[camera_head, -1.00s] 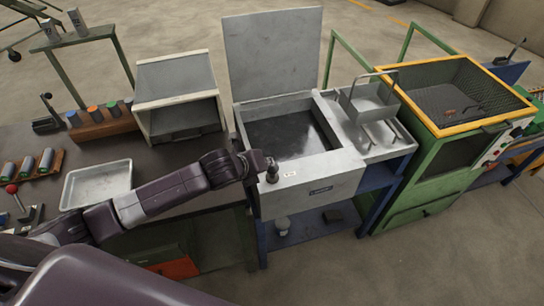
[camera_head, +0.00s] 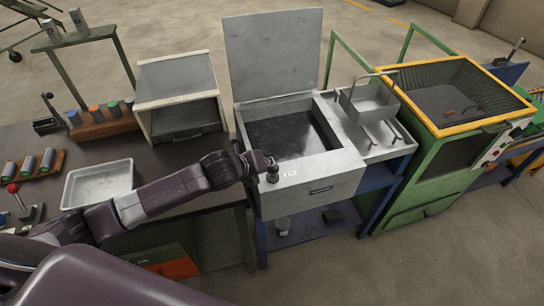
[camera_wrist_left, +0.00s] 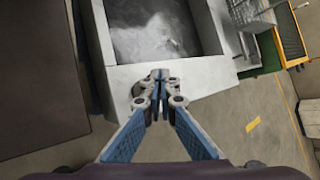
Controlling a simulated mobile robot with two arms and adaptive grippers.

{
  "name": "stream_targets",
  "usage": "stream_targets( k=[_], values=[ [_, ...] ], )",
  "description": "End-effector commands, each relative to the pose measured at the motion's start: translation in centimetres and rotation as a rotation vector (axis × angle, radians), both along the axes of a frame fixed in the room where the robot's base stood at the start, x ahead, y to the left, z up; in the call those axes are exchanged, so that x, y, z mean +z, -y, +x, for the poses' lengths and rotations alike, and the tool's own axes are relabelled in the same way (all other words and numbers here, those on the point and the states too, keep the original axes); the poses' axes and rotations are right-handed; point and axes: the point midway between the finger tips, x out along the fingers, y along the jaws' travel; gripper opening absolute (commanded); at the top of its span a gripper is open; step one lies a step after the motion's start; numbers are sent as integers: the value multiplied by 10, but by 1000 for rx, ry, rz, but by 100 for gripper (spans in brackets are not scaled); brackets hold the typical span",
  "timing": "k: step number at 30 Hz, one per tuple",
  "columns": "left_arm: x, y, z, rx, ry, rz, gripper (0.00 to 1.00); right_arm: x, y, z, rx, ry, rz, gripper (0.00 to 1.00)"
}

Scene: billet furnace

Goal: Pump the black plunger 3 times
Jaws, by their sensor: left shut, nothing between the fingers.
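My left gripper (camera_head: 271,173) is over the front left corner of the grey wash tank (camera_head: 326,182), pointing down. It is shut and empty. In the left wrist view, its fingertips (camera_wrist_left: 160,76) meet over the tank's front ledge. The black plunger is not clearly distinguishable. A small dark form at the gripper's tip on the ledge may include it, but I cannot tell it apart from the fingers or whether they touch. My right gripper is not in view.
The tank's hinged lid (camera_head: 272,55) stands open behind its dark basin. A wire-handled basket (camera_head: 370,100) is on the right shelf. A green cabinet with a yellow rim (camera_head: 440,130) stands further right. A metal tray (camera_head: 97,184) lies on the left bench.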

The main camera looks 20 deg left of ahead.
Motion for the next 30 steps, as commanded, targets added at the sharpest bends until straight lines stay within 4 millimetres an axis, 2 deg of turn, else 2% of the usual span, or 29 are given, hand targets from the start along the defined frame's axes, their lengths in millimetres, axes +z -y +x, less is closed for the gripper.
stream_targets(
  k=[1,3,25,30],
  values=[
    [-15,-1,-8,2,-29,5,0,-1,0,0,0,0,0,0],
    [-17,-1,-8,3,-31,6,0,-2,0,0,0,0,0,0],
    [-18,0,-8,2,-33,5,0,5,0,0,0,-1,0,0],
    [-11,0,-8,2,-33,5,0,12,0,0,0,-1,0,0]
  ],
)
